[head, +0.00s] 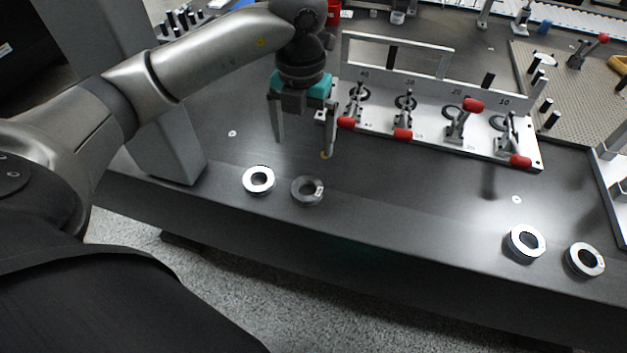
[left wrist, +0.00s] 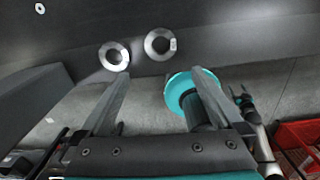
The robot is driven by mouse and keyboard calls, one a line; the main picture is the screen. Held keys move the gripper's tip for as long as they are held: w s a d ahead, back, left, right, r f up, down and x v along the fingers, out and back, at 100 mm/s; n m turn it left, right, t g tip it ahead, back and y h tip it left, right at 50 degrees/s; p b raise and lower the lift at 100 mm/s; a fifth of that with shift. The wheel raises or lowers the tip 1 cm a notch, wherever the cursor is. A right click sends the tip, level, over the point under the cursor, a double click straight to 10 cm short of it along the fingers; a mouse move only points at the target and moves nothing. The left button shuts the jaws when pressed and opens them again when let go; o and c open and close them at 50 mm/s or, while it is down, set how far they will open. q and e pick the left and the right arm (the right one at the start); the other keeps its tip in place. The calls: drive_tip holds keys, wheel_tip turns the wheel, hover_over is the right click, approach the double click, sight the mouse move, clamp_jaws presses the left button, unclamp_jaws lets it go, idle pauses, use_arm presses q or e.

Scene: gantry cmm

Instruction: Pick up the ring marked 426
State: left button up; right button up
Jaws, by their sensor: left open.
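Two rings lie flat near the table's front edge, below my left gripper (head: 302,147) in the head view. One is a bright silver ring (head: 248,187). To its right is a darker grey ring (head: 299,199) with a small pale label on its right side. Both show in the left wrist view, the silver ring (left wrist: 104,60) and the labelled ring (left wrist: 150,51), beyond the fingertips. Two more silver rings, one (head: 514,246) and another (head: 575,266), lie at the far right. No number is readable, so I cannot tell which is 426. My left gripper is open, empty and apart from the rings.
A pale fixture plate (head: 433,131) with several red-tipped clamps stands behind the rings to the right. A grey column base (head: 165,148) stands left of the rings. The table front between the two ring pairs is clear. A perforated plate (head: 575,95) lies at the right.

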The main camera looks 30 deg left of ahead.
use_arm(q)
drive_tip(key=b, duration=0.3)
approach(307, 192)
drive_tip(key=shift+s+f, duration=0.2)
drive_tip(key=shift+s, duration=0.35)
drive_tip(key=shift+w+f+b, duration=0.15)
drive_tip(key=shift+f+b, duration=0.1)
drive_tip(key=shift+f, duration=0.65)
drive_tip(key=shift+w+f+b, duration=0.15)
drive_tip(key=shift+f+b, duration=0.1)
drive_tip(key=shift+f, duration=0.6)
drive_tip(key=shift+w+f+b, duration=0.15)
drive_tip(key=shift+f+b, duration=0.4)
drive_tip(key=shift+f, duration=0.85)
use_arm(e)
drive_tip(key=w+a+r, duration=0.5)
drive_tip(key=w+a, duration=0.1)
drive_tip(key=w, duration=0.1)
drive_tip(key=shift+w+r+y, duration=0.25)
drive_tip(key=shift+r+y, duration=0.05)
drive_tip(key=shift+r, duration=0.1)
use_arm(q)
drive_tip(key=shift+r, duration=0.1)
clamp_jaws()
